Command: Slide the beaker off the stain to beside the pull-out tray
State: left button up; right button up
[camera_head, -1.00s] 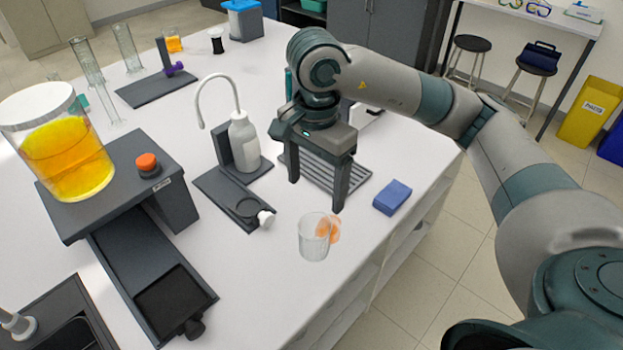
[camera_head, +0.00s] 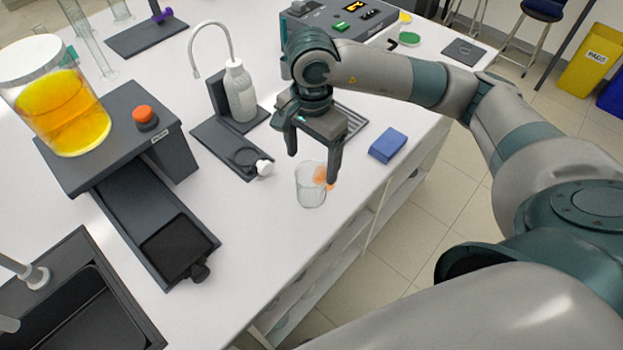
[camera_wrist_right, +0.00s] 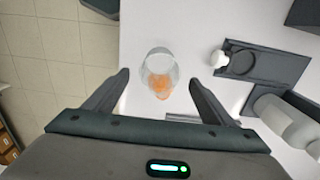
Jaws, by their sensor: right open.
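The clear glass beaker (camera_head: 310,187) stands upright on the white bench near its front edge. The orange stain (camera_head: 326,178) shows behind and beside it, partly seen through the glass. The dark pull-out tray (camera_head: 150,222) extends from under the grey rig at the left, with clear bench between it and the beaker. My right gripper (camera_head: 312,168) is open above and just behind the beaker, fingers pointing down. In the right wrist view, the beaker (camera_wrist_right: 159,66) and stain (camera_wrist_right: 161,88) lie between and beyond the open fingers (camera_wrist_right: 160,82). My left gripper is not in view.
A blue sponge-like block (camera_head: 387,146) lies right of the gripper. A white wash bottle (camera_head: 240,92) and a dark holder with a white cap (camera_head: 236,152) stand behind left. A sink (camera_head: 75,290) is at the front left. The bench between tray and beaker is clear.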

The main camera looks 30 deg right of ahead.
pick_arm(q)
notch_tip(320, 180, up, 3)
jog(key=p, duration=0.3)
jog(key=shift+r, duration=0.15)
pick_arm(e)
send_near(311, 185)
jog(key=s+f, duration=0.1)
jog(key=a+f, duration=0.1)
jog(key=f, duration=0.1)
jog(key=s+f, duration=0.1)
jog(key=f, duration=0.1)
jog(key=shift+s+a+f, duration=0.2)
jog(key=shift+s, duration=0.15)
jog(key=shift+c, duration=0.4)
jog(key=c, duration=1.1)
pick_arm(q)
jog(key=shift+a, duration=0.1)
